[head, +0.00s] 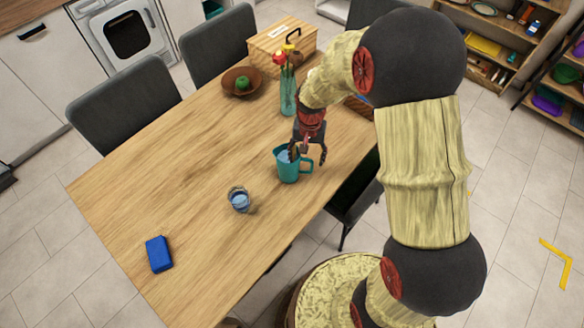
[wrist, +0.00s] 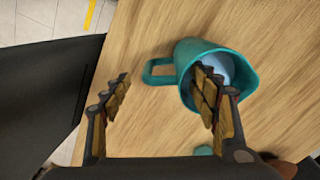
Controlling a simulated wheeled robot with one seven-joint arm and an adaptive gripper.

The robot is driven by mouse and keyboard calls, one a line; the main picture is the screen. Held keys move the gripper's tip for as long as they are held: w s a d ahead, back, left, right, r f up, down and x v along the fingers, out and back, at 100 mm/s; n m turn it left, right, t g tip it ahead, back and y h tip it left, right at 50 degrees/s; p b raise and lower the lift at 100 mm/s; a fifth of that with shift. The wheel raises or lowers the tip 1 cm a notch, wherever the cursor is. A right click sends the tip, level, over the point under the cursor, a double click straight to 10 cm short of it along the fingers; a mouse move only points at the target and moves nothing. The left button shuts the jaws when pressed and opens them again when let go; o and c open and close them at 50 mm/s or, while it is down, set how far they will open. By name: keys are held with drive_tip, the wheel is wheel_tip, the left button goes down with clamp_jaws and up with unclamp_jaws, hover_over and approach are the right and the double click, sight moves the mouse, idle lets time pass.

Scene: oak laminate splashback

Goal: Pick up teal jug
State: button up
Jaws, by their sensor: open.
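The teal jug (head: 287,168) stands upright on the wooden table, with its handle to the right in the head view. In the wrist view the jug (wrist: 187,58) has its handle pointing left, and something pale blue shows inside it. My gripper (head: 307,155) is open at the jug, pointing down from above. In the wrist view my gripper (wrist: 165,98) has one finger over or inside the jug's mouth and the other out to the left, beyond the handle. The jug's wall and handle lie between the fingers. I cannot tell whether either finger touches it.
A glass (head: 239,200) and a blue box-shaped item (head: 159,254) stand on the table (head: 190,165). A vase with flowers (head: 288,95), a brown bowl (head: 236,86) with a green fruit and a wooden box (head: 283,41) are farther back. The table's left half is mostly clear.

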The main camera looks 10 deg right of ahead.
drive_tip(key=shift+f, duration=0.65)
drive_tip(key=shift+c, duration=0.6)
clamp_jaws()
drive_tip(key=shift+r, duration=0.1)
